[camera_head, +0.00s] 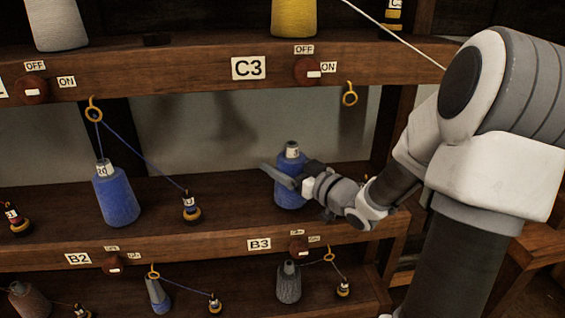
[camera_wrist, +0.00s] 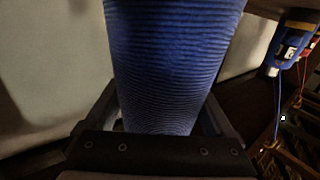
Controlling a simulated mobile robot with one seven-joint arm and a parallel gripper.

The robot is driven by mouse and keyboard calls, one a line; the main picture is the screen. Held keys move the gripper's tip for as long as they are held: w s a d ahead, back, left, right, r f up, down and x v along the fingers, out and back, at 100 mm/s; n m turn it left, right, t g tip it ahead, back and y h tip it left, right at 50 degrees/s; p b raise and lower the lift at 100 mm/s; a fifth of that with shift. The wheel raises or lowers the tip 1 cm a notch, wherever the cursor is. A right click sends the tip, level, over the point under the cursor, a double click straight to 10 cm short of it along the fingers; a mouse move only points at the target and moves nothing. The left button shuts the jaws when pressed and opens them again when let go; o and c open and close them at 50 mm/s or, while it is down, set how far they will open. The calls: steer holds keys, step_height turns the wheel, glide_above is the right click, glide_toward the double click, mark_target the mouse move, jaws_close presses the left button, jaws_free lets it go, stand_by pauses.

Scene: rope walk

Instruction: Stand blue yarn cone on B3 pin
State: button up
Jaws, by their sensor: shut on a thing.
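The blue yarn cone (camera_head: 291,192) is upright, with a white label near its top, at the shelf section above the B3 sign (camera_head: 259,244). My gripper (camera_head: 285,181) reaches in from the right and is shut on the cone's body. In the wrist view the ribbed blue cone (camera_wrist: 175,65) fills the middle, between the two fingers of my gripper (camera_wrist: 160,118). The B3 pin is not visible. I cannot tell whether the cone's base touches the shelf.
Another blue cone (camera_head: 118,197) stands left above the B2 sign (camera_head: 78,259), its thread running through a ring (camera_head: 93,112) to a small tensioner (camera_head: 190,207). An empty ring (camera_head: 349,96) hangs under the C3 beam (camera_head: 200,72). A grey cone (camera_head: 289,284) stands below.

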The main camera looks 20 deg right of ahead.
steer(key=shift+f, duration=0.35)
steer(key=shift+r, duration=0.25)
steer(key=shift+r+p, duration=0.6)
steer(key=shift+p, duration=0.05)
steer(key=shift+f+b, duration=0.45)
steer(key=shift+f, duration=0.35)
stand_by(1.0)
steer(key=shift+r, duration=0.2)
steer(key=shift+r+p, duration=0.65)
steer(key=shift+p, duration=0.2)
stand_by(0.3)
steer(key=shift+f+b, duration=0.5)
steer(key=shift+f, duration=0.35)
stand_by(0.3)
